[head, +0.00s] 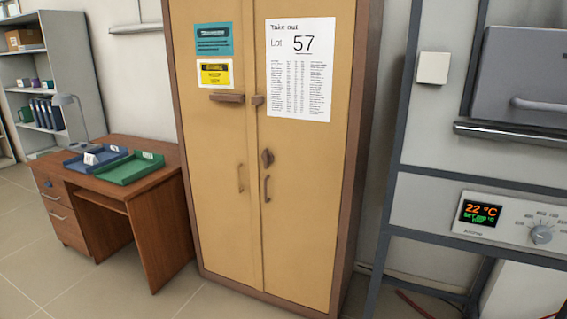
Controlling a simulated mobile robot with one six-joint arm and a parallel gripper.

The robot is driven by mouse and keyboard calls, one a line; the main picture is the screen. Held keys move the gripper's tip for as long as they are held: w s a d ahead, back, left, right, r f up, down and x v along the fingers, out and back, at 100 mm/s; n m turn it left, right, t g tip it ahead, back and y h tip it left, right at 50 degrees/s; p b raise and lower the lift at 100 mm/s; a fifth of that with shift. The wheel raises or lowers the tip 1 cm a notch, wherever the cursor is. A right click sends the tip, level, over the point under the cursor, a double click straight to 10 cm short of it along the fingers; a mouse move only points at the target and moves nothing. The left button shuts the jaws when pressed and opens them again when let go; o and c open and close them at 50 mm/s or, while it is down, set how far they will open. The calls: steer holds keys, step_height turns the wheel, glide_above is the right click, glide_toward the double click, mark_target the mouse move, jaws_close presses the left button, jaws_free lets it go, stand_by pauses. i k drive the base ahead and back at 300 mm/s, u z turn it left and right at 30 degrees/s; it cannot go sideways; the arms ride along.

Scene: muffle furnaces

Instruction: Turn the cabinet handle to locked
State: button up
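A tall tan cabinet (218,165) with a brown frame stands in the middle of the head view, and its two doors look shut. A small dark brown turn handle (267,158) sits on the right door near the door seam, looking roughly upright. Below it is a curved pull (266,189), and the left door has a similar pull (240,178). A brown horizontal bar (227,98) is on the left door, with a small block (257,100) beside it on the right door. I cannot tell whether the handle is locked. My gripper is not in view.
A furnace panel (520,222) reading 22 °C stands on a metal frame at the right. A wooden desk (150,205) with blue and green trays is at the left, a shelf (40,80) behind it. The floor (150,300) before the desk and cabinet looks clear.

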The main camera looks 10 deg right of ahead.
mark_target(267, 157)
steer(key=k, duration=0.35)
steer(key=u, duration=0.15)
steer(key=i, duration=0.95)
steer(key=z, duration=1.15)
steer(key=k, duration=0.15)
steer(key=u, duration=2.7)
